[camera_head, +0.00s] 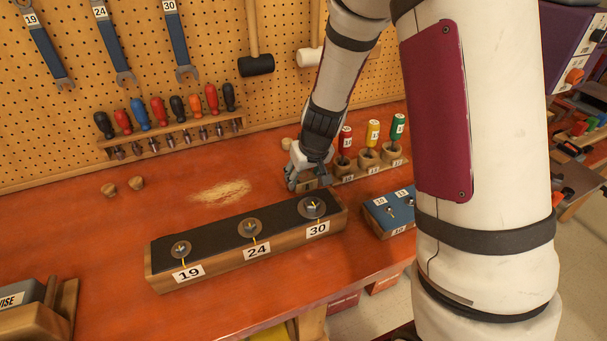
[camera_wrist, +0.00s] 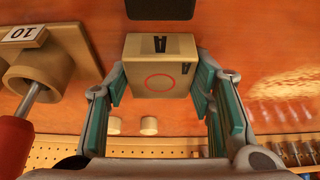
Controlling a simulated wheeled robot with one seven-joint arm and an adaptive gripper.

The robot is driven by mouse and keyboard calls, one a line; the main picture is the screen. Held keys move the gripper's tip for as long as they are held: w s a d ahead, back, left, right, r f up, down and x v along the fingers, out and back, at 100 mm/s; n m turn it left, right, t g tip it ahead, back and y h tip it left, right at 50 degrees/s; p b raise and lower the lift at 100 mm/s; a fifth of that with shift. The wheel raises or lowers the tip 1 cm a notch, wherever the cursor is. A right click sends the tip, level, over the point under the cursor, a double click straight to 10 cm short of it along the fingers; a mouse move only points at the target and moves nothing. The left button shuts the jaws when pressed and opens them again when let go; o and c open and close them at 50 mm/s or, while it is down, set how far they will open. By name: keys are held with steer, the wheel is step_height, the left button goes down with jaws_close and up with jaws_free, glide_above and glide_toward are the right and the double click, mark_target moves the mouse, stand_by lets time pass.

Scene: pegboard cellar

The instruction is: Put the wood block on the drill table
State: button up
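I cannot identify a drill table in either view.
The long wooden holder (camera_head: 165,283) labelled 19, 24 and 30 stands in front of my gripper. A screwdriver rack (camera_head: 368,171) and a blue box (camera_head: 377,215) are close at right. Sawdust (camera_head: 220,192) and two small wooden pieces (camera_head: 122,187) lie left. The pegboard (camera_head: 210,60) rises behind.

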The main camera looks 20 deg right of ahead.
steer(key=shift+o, duration=1.4)
steer(key=shift+r, duration=0.1)
